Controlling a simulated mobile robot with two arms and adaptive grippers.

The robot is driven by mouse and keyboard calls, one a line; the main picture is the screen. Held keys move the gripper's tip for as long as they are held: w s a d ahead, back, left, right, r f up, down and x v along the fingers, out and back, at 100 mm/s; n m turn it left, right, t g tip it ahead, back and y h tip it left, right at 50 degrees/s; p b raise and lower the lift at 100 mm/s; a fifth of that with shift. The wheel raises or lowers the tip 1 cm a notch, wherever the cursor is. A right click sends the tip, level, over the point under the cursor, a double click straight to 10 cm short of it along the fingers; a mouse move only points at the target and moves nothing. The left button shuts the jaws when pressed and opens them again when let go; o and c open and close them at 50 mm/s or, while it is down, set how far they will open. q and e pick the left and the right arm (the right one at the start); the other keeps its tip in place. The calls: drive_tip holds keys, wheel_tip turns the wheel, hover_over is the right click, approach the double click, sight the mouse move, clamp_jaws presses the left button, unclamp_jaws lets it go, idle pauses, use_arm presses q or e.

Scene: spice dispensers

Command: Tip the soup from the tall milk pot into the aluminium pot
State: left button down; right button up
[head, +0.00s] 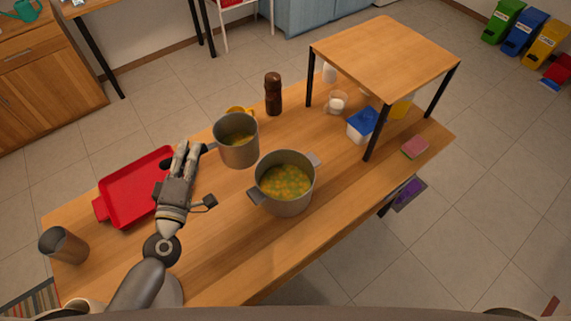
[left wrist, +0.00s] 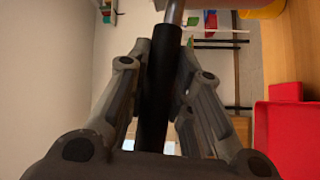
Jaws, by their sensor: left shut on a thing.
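The tall milk pot (head: 239,151) is a grey metal pot with yellow-green soup in it, in the middle of the head view. It looks nearly upright; I cannot tell whether it touches the table. My left gripper (head: 184,158) is shut on its handle, which points left. In the left wrist view the dark handle (left wrist: 161,90) runs between the fingers. The aluminium pot (head: 285,205) is wider and lower, stands on the table just right of and nearer than the milk pot, and holds soup with green and orange pieces. My right gripper is not in view.
A red tray (head: 133,190) lies left of my gripper. A brown pepper mill (head: 273,94) and a yellow cup (head: 238,110) stand behind the pots. A small raised shelf (head: 385,48) covers the table's right part. A metal cup (head: 64,246) stands at the left end.

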use_arm(q)
drive_tip(key=w+a+f+b, duration=0.1)
drive_tip(key=w+f+b, duration=0.1)
drive_tip(key=f+b, duration=0.3)
drive_tip(key=w+a+f+b, duration=0.1)
drive_tip(key=f+b, duration=0.4)
drive_tip(key=f, duration=0.3)
drive_tip(key=shift+w, duration=0.35)
drive_tip(key=shift+a, duration=0.1)
